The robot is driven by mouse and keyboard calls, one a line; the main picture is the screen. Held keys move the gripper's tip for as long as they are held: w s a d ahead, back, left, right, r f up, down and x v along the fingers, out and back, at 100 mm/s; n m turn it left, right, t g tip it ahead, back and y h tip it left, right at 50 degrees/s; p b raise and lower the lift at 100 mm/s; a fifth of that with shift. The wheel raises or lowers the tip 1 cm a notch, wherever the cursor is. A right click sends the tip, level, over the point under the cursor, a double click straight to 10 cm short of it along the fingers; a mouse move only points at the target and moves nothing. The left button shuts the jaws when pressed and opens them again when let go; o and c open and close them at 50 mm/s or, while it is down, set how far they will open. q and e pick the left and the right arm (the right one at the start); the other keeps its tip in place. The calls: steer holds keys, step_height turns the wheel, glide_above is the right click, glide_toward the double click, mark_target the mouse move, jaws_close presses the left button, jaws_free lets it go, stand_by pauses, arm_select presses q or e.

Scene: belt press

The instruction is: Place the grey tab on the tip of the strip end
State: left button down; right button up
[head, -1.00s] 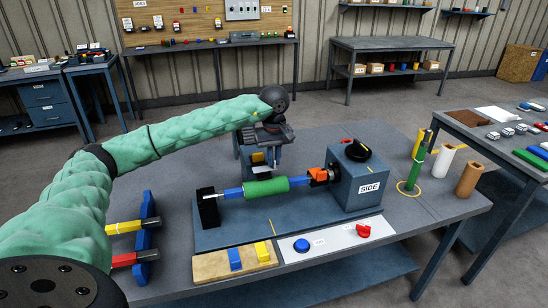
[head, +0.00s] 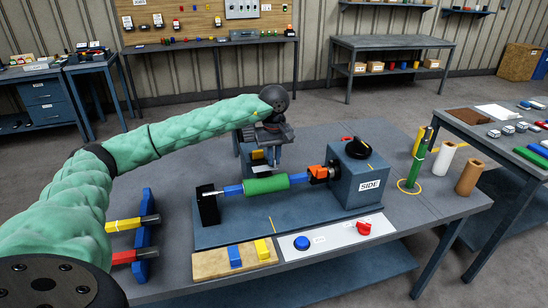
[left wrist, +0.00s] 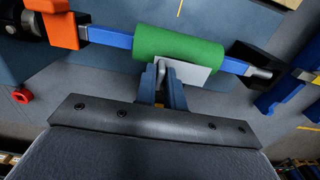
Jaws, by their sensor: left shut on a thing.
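The grey tab (left wrist: 196,73) is a pale flat plate in the left wrist view, in front of the green roll (left wrist: 178,46). My left gripper (left wrist: 162,78) is shut on the tab, its two blue fingers just short of the roll. My right gripper is not in view.
The roll sits on a blue bar (head: 298,178) between a black stand (head: 208,208) and a blue-grey housing (head: 358,180) marked SIDE. An orange block (head: 318,172) is near the housing. In front lie a wooden board (head: 215,263) and a panel with a red knob (head: 364,228).

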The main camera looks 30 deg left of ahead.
arm_select(q)
steer(key=shift+f+b, duration=1.3)
steer(key=shift+f, duration=0.1)
stand_by(0.5)
steer(key=c, duration=1.4)
jaws_free()
step_height(320, 180, up, 8)
steer(key=b, duration=0.2)
steer(key=shift+f, duration=0.15)
